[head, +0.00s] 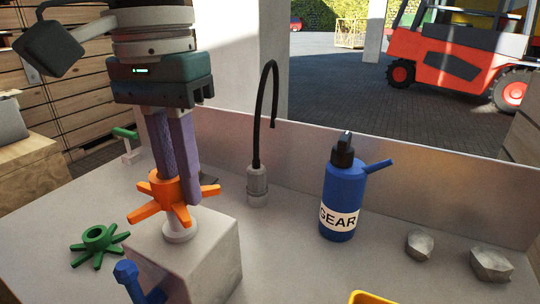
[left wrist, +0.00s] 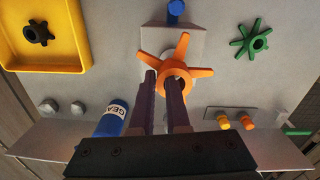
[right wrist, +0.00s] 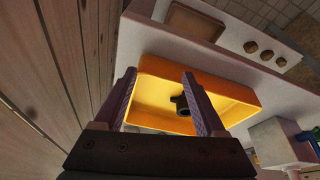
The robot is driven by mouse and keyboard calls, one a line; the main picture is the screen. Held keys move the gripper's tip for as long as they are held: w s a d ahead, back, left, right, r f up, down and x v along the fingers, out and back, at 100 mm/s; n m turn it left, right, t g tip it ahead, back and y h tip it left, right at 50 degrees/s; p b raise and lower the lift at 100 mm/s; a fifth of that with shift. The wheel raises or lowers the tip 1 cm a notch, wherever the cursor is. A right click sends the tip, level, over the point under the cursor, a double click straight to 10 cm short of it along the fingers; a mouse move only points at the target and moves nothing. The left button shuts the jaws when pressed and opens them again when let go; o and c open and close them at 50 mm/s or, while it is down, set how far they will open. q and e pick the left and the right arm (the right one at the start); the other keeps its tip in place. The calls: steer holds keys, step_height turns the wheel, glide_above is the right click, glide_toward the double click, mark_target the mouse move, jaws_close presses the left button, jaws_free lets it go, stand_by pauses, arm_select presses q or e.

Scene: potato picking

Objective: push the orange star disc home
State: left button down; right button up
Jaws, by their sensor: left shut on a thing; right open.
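The orange star disc (head: 172,194) has several arms around a raised hub. It sits at the top of a pale round post (head: 180,230) on a grey block (head: 215,262). My left gripper (head: 177,192) points down from above and is shut on the disc's hub. The left wrist view also shows the orange disc (left wrist: 178,70) with the purple fingers at its hub. How far down the post the disc sits is hidden by the disc itself. My right gripper (right wrist: 158,100) is open and empty, above a yellow tray (right wrist: 240,100) in the right wrist view.
A green star disc (head: 97,246) lies left of the block. A blue bolt-like part (head: 127,276) stands in front. A black hooked tube (head: 257,150), a blue GEAR bottle (head: 343,195) and two stones (head: 420,245) stand to the right. The yellow tray holds a dark part (left wrist: 37,33).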

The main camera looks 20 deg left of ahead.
arm_select(q)
steer(key=shift+a+f, duration=0.15)
arm_select(e)
steer(key=shift+f, duration=0.25)
arm_select(q)
steer(key=shift+s+d+b, duration=0.15)
steer(key=shift+d+b, duration=0.05)
steer(key=shift+b, duration=0.25)
arm_select(e)
steer(key=shift+w, duration=0.15)
stand_by(0.3)
arm_select(q)
steer(key=shift+d+b, duration=0.1)
steer(key=shift+b, duration=0.5)
arm_select(e)
steer(key=shift+w+a+f, duration=0.1)
steer(key=shift+w+f, duration=0.05)
steer(key=shift+f, duration=0.1)
steer(key=shift+r, duration=0.1)
